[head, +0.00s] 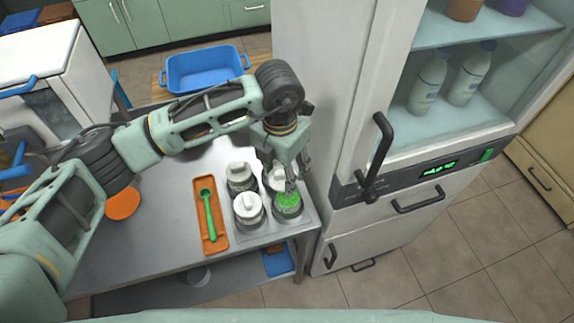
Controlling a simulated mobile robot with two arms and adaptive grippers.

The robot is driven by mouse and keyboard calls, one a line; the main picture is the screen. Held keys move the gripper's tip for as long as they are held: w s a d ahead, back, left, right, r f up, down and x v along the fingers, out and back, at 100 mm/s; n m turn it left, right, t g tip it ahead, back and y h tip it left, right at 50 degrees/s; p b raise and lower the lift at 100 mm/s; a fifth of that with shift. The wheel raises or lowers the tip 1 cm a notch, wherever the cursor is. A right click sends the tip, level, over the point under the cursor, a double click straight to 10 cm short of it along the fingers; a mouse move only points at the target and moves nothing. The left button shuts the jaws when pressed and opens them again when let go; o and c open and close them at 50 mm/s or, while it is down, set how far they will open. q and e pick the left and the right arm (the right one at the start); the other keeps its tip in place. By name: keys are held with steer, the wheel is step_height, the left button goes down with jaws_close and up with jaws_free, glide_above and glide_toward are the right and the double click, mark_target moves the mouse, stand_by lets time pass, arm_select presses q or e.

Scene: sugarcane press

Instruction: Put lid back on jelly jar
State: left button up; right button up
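The jelly jar (288,205) stands at the front right of a group of jars on the metal table, with bright green jelly showing in its open top. A white lid (276,181) shows just behind it, partly hidden by my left gripper (288,176). I cannot tell whether this lid sits on the back right jar or is touched by the fingers. My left gripper points down just above and behind the open jar. Its fingertips overlap the lid and jar, so its opening is unclear. My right gripper is not in view.
Two jars with white lids (240,177) (248,207) stand left of the gripper. An orange tray (221,240) holds a green spoon (209,215). An orange disc (123,203) lies farther left. The fridge (335,120) stands close on the right. A blue crate (205,70) is behind.

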arm_select(q)
steer(key=shift+d+f+n, duration=0.25)
steer(key=shift+d+n, duration=0.3)
steer(key=shift+n, duration=0.45)
step_height(320, 180, down, 6)
steer(key=b, duration=0.3)
steer(key=shift+f+b, duration=0.2)
steer(key=shift+b, duration=0.2)
steer(key=shift+b, duration=0.45)
stand_by(0.6)
steer(key=shift+f+b, duration=0.15)
steer(key=shift+b, duration=0.5)
stand_by(1.0)
stand_by(0.3)
steer(key=o, duration=0.9)
steer(key=shift+o, duration=0.3)
